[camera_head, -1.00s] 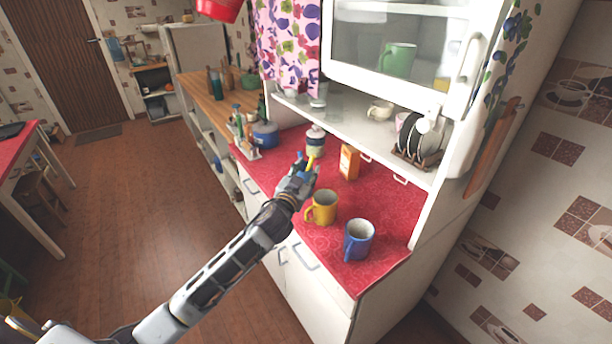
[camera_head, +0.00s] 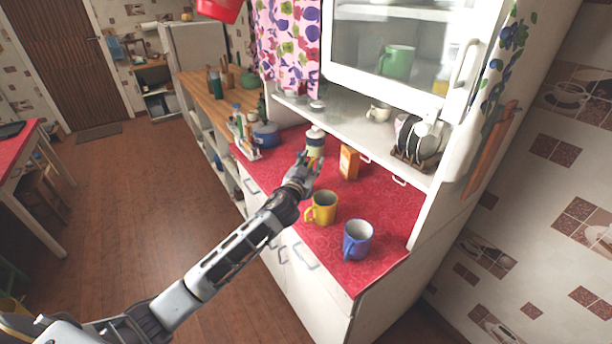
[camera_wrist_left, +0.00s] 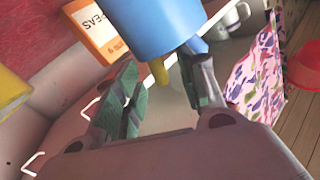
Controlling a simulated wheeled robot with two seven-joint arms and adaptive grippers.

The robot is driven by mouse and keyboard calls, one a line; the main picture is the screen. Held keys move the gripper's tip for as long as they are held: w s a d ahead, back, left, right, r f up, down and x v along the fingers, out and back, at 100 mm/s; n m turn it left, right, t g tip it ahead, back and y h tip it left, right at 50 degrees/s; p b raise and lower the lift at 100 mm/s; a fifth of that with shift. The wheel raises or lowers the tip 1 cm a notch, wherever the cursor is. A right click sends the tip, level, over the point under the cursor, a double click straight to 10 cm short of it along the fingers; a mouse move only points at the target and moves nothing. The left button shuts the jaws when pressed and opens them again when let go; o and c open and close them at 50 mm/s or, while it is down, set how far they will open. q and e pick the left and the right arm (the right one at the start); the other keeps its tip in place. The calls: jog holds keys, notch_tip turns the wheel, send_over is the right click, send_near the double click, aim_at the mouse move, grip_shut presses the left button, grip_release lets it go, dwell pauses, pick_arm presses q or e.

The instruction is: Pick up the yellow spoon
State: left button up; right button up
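My left gripper (camera_head: 308,168) is over the red counter, near the pale jar and the orange box. The left wrist view shows its two fingers (camera_wrist_left: 165,95) apart. A narrow yellow piece (camera_wrist_left: 158,73), likely part of the yellow spoon, shows in the gap between them. It lies just below a large blue round-sided thing (camera_wrist_left: 165,25), which hides the rest of it. I cannot tell whether a finger touches it. In the head view I cannot make out the spoon. My right gripper is not in view.
An orange box (camera_head: 348,162) and a pale jar (camera_head: 315,143) stand behind my gripper. A yellow mug (camera_head: 323,207) and a blue mug (camera_head: 358,240) stand to its right on the red counter (camera_head: 385,205). A dish rack (camera_head: 415,160) is on the shelf.

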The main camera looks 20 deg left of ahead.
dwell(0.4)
pick_arm(q)
grip_shut()
jog(key=shift+r, duration=0.15)
notch_tip(320, 180, up, 28)
dwell(1.0)
jog(key=shift+f, duration=0.25)
dwell(0.4)
